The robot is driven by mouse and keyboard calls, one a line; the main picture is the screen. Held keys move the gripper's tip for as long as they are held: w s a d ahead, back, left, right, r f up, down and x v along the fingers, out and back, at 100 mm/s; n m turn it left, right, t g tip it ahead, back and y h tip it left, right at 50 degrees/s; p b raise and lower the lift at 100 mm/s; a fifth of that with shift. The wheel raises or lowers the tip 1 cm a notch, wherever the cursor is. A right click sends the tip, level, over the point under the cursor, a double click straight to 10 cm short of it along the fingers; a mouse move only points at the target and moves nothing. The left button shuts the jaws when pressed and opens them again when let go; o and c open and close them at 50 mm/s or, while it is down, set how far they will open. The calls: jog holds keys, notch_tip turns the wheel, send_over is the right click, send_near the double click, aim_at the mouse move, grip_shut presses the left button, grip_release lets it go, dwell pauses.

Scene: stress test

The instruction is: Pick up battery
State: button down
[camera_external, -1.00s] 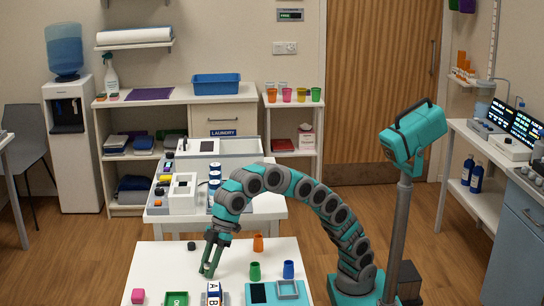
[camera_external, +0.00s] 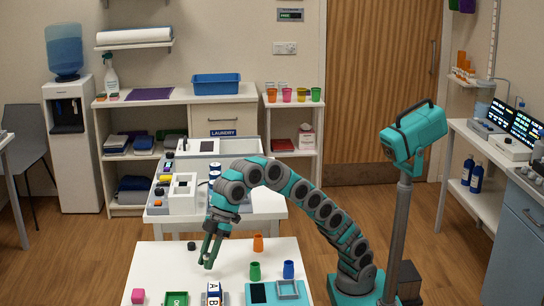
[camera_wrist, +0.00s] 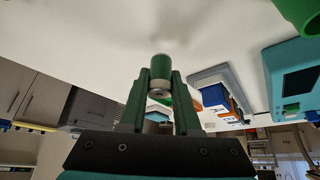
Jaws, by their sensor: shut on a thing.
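The battery (camera_wrist: 161,67) is a green cylinder with a silver end, and it shows between the fingertips in the wrist view. My gripper (camera_wrist: 160,88) is shut on it, with one green finger on each side. In the external view my gripper (camera_external: 208,263) points down over the left-middle of the white table (camera_external: 223,255). The battery is too small and too like the fingers in colour to make out clearly there.
An orange cup (camera_external: 258,243), a green cup (camera_external: 255,271) and a blue cup (camera_external: 288,269) stand right of my gripper. A small black object (camera_external: 191,246) lies behind-left.

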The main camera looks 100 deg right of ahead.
jog(key=s+d, duration=0.2)
jog(key=s, duration=0.2)
jog(key=s+d+r+b, duration=0.1)
jog(key=s+d, duration=0.2)
jog(key=s, duration=0.2)
jog(key=s+d+b, duration=0.1)
jog(key=s+d, duration=0.2)
jog(key=s, duration=0.1)
jog(key=shift+s+r, duration=0.35)
jog(key=shift+s, duration=0.05)
